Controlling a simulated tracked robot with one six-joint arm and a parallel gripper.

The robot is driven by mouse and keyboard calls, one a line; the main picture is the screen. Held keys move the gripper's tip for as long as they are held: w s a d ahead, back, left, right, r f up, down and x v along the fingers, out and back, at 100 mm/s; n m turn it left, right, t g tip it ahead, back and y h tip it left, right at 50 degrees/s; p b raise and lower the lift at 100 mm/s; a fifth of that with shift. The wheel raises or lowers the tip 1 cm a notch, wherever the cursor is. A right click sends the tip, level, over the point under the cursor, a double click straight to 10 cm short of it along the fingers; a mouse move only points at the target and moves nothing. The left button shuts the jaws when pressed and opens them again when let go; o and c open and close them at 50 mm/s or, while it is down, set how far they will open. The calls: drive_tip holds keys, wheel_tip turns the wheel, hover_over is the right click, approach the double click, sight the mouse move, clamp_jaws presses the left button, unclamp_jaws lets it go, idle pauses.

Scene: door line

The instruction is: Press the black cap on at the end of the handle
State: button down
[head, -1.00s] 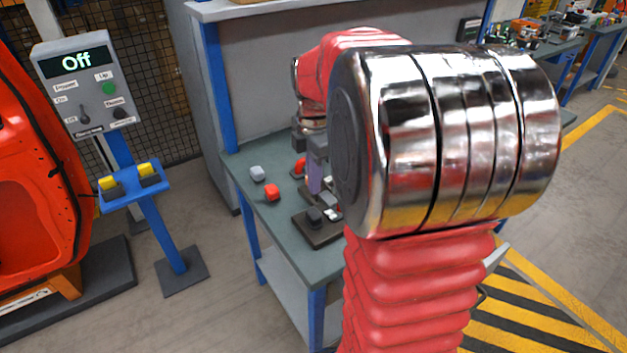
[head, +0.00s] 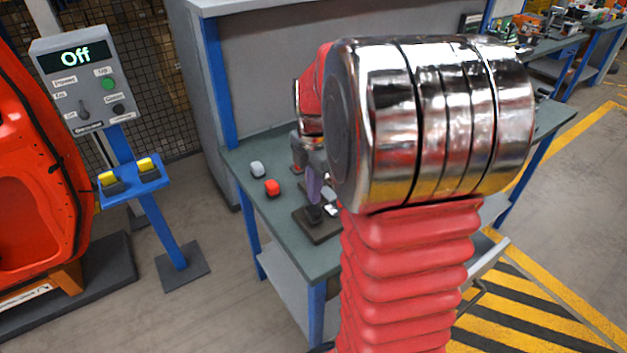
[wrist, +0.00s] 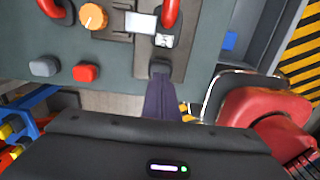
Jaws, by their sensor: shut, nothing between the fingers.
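The black cap (wrist: 160,68) shows in the wrist view at the near end of a dark plate, in line with a small silver-white fitting (wrist: 164,40) and a red handle (wrist: 169,13). It also shows in the head view as a small dark block (head: 314,214) on the plate. My gripper (wrist: 162,82) has its purple fingers shut and empty, with the tips right at the cap. In the head view my gripper (head: 314,200) points down over the cap. I cannot tell whether the tips touch it. My arm hides most of the handle in the head view.
A grey block (head: 257,169) and a red block (head: 272,187) sit on the green bench top (head: 262,210), left of the plate. An orange knob (wrist: 94,16) is near the plate in the wrist view. A control panel (head: 85,85) reading Off stands at left.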

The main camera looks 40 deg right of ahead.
drive_tip(key=shift+f, duration=1.55)
drive_tip(key=shift+f, duration=0.25)
idle(0.9)
drive_tip(key=shift+r, duration=0.1)
drive_tip(key=shift+r, duration=3.5)
wheel_tip(320, 180, up, 14)
hover_over(314, 208)
drive_tip(key=shift+f, duration=0.15)
drive_tip(key=shift+a, duration=0.1)
